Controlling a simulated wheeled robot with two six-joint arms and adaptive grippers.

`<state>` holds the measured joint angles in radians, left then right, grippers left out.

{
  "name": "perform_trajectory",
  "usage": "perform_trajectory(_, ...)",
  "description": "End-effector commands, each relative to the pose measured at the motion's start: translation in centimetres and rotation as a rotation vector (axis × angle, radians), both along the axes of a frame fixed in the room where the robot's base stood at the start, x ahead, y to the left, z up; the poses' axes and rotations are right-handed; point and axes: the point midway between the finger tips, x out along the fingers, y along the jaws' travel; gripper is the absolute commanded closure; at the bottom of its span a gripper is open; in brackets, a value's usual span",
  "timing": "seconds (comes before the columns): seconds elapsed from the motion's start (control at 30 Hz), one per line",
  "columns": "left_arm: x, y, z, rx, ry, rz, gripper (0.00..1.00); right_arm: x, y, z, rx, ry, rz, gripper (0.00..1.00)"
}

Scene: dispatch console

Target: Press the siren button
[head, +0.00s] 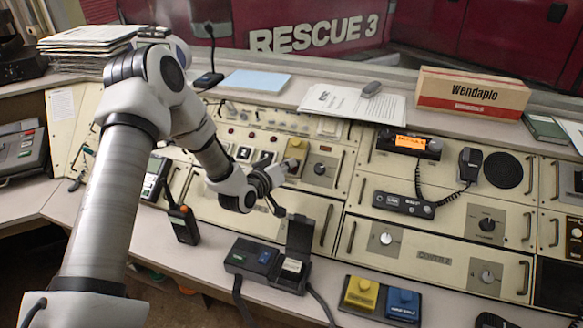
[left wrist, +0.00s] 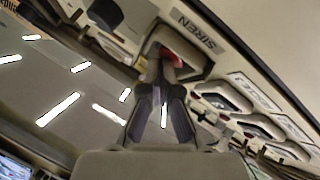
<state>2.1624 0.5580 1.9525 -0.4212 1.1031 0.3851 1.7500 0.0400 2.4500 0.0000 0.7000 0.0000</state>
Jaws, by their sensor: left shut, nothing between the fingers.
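In the left wrist view, the red siren button (left wrist: 184,50) sits in a recessed surround beside the printed label SIREN (left wrist: 195,30). My left gripper (left wrist: 164,58) is shut and empty, and its fingertips overlap the near side of the red button. I cannot tell whether they touch it. In the head view, my left gripper (head: 286,168) reaches the right end of a row of small switches on the sloped console. The red button does not show clearly there; the gripper partly covers that spot. My right gripper is not in view.
More switch housings (left wrist: 225,97) line up beside the siren button. A tan raised piece (head: 297,148) stands just above the gripper. A handheld radio (head: 183,224) and an open-lidded black box (head: 270,262) are in front. Yellow and blue buttons (head: 380,298) sit on the front desk.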

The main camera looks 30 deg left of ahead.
Motion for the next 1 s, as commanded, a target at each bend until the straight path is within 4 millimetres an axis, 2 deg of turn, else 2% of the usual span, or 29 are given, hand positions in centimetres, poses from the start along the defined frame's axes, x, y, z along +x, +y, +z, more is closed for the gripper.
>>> perform_trajectory(1.0,0.3,0.07,-0.7,0.0,0.004,0.0,1.0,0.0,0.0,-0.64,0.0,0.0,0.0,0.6)
